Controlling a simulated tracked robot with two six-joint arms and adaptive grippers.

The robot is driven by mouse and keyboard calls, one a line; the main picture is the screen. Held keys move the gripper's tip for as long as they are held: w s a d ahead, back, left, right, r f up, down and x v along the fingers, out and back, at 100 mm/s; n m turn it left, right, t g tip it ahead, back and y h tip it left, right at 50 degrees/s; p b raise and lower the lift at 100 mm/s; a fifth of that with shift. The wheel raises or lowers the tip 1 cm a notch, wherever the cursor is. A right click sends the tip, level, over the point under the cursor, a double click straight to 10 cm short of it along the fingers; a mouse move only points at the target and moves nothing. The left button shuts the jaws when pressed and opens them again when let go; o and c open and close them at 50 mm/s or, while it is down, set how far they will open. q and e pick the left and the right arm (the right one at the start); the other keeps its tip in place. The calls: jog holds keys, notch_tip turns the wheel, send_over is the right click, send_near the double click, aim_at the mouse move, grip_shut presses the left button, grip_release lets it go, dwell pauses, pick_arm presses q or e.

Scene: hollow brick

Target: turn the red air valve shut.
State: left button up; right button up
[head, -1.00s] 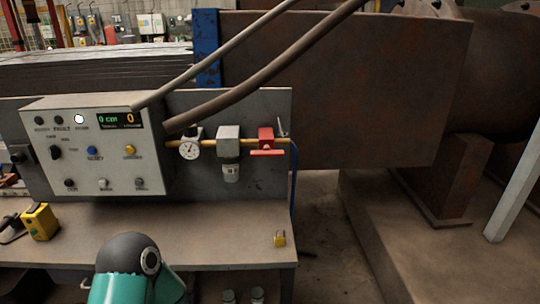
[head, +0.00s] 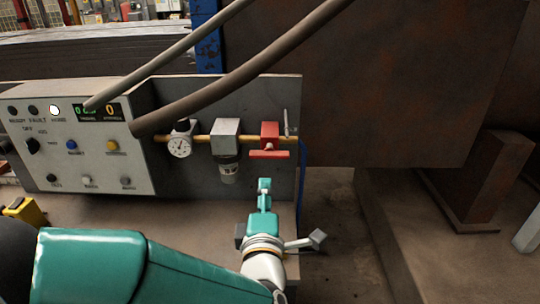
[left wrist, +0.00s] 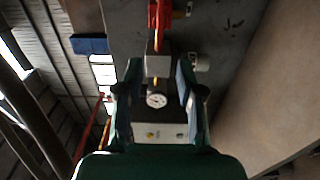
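The red air valve (head: 269,135) sits on the brass pipe at the right of the grey back panel, with its red handle (head: 268,154) lying level across the front. In the left wrist view the red valve (left wrist: 160,14) shows at the top edge, beyond the fingertips. My left gripper (head: 264,183) is just below the valve handle in the head view, seen edge-on and apart from it. In the left wrist view the left gripper (left wrist: 160,68) has its fingers spread, with nothing held between them. My right gripper is out of view.
Left of the valve, a grey regulator block (head: 226,138) and a round gauge (head: 180,146) share the pipe. A control box (head: 75,140) stands further left. Thick hoses (head: 240,75) cross above. A blue hose (head: 302,170) hangs right of the valve.

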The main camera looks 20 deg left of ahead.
aim_at(269, 158)
pick_arm(q)
jog(key=p+x, duration=0.1)
jog(key=x, duration=0.3)
jog(key=p+x, duration=0.1)
jog(key=x, duration=0.4)
jog(key=p+x, duration=0.1)
jog(key=x, duration=0.4)
jog(key=shift+w+d+p, duration=0.1)
jog(key=shift+d+p, duration=0.2)
jog(key=shift+p, duration=0.1)
jog(key=shift+f, duration=0.1)
